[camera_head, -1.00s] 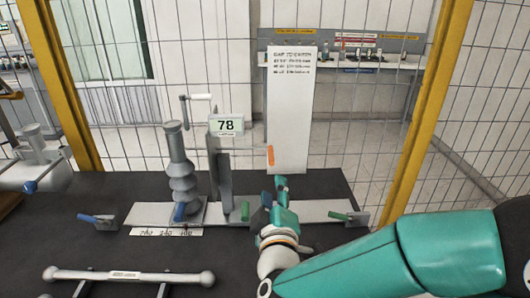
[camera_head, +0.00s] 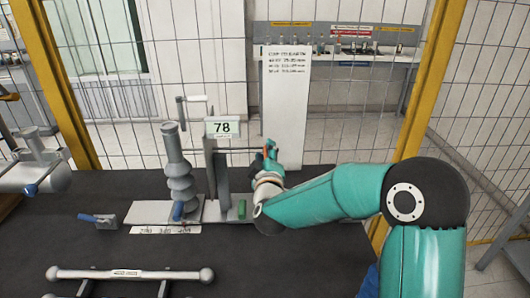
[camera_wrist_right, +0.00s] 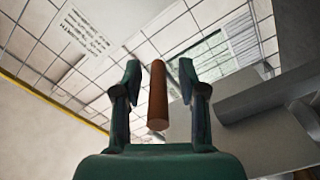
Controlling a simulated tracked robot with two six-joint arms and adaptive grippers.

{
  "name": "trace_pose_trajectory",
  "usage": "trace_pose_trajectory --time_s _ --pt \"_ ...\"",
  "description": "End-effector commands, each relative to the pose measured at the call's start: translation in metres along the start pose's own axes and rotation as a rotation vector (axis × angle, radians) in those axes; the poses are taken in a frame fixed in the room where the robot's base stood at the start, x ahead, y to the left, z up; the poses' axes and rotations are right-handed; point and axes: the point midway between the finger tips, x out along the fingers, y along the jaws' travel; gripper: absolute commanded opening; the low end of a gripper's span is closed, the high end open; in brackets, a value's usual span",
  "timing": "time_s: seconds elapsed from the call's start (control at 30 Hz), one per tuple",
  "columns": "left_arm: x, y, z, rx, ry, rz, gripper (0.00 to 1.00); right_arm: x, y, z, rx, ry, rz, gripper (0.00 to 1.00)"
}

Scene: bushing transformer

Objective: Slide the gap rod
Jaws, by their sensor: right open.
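The gap rod (camera_head: 240,150) shows in the head view as a thin bar running right from the grey upright post under the "78" display (camera_head: 222,127). Its orange-brown handle (camera_wrist_right: 158,95) shows in the right wrist view between the two fingers. My right gripper (camera_head: 270,150) is at the rod's right end in the head view. In the right wrist view the gripper (camera_wrist_right: 160,85) is open, with a finger on each side of the handle and gaps visible. My left gripper is not in view.
A ribbed grey insulator (camera_head: 178,165) stands left of the post on a pale rail (camera_head: 150,212) with a printed scale. A white instruction board (camera_head: 287,110) stands behind my right gripper.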

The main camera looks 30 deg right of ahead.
Motion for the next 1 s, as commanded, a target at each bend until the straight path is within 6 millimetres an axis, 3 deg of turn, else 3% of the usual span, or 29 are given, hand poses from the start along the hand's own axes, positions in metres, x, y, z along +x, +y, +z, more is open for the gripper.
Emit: trace_pose_trajectory --time_s 0.23,0.5,1.0 --pt "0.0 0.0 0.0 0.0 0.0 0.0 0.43 0.0007 0.0 0.0004 0.0 0.0 0.0 0.41" --pt "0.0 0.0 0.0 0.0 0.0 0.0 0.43 0.0004 0.0005 0.0007 0.001 -0.001 0.001 0.0" --pt "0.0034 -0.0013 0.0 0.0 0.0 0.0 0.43 0.0011 -0.0006 -0.0002 0.005 0.015 -0.009 0.0"
